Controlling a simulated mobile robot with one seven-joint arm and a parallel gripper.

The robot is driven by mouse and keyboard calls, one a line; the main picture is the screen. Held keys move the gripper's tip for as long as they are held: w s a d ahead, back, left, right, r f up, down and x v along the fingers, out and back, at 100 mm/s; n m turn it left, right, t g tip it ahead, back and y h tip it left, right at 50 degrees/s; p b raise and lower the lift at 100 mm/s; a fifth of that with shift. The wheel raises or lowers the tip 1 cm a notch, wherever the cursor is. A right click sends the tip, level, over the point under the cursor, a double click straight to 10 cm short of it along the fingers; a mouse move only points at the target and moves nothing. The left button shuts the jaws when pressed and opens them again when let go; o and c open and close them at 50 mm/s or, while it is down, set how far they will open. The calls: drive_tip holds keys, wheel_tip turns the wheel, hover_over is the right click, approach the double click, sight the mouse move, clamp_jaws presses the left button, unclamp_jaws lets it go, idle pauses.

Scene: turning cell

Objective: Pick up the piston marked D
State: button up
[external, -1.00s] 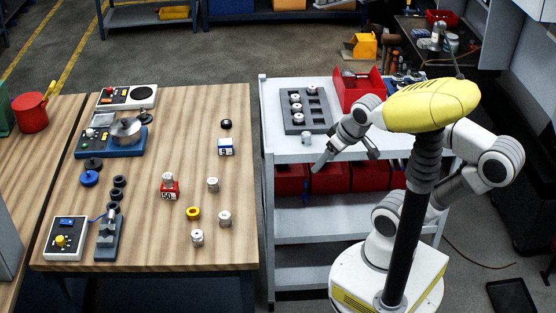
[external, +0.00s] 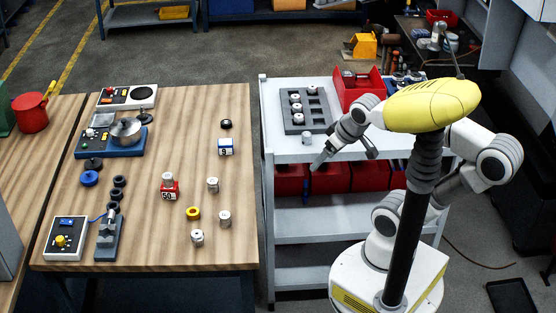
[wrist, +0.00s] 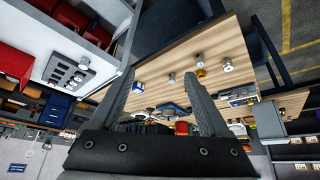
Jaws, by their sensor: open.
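Several grey metal pistons stand about, and I cannot read a letter D on any of them. On the wooden table, one piston (external: 212,184) stands behind another (external: 224,217), with a third (external: 197,238) at the front. My gripper (external: 345,158) is open and empty, above the front of the cart. In the wrist view my gripper (wrist: 156,80) has its fingers wide apart, with the table's pistons (wrist: 201,73) beyond them.
The table (external: 140,215) also holds a red weight block (external: 169,191), a yellow ring (external: 193,213) and a blue-and-white box (external: 226,147). A gap separates table and cart.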

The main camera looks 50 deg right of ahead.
drive_tip(key=w+d+f+n+t, duration=0.1)
drive_tip(key=w+d+f, duration=0.15)
drive_tip(key=w, duration=0.55)
drive_tip(key=w+d+f+n+t, duration=0.2)
drive_tip(key=w+d, duration=0.1)
drive_tip(key=w, duration=0.4)
drive_tip(key=w+d+f+n+t, duration=0.1)
drive_tip(key=w+d+f, duration=0.15)
drive_tip(key=w, duration=0.55)
drive_tip(key=n+y+p, duration=0.2)
drive_tip(key=n+y, duration=0.1)
drive_tip(key=y, duration=0.4)
approach(212, 180)
drive_tip(key=shift+t, duration=0.4)
drive_tip(key=x, duration=0.3)
drive_tip(key=f+x, duration=0.1)
drive_tip(key=x, duration=0.3)
drive_tip(key=s+x, duration=0.1)
drive_tip(key=x, duration=0.2)
drive_tip(key=shift+w+a+f+b, duration=0.1)
drive_tip(key=shift+w+f+b, duration=0.1)
drive_tip(key=shift+f+b, duration=0.1)
drive_tip(key=shift+c, duration=0.2)
clamp_jaws()
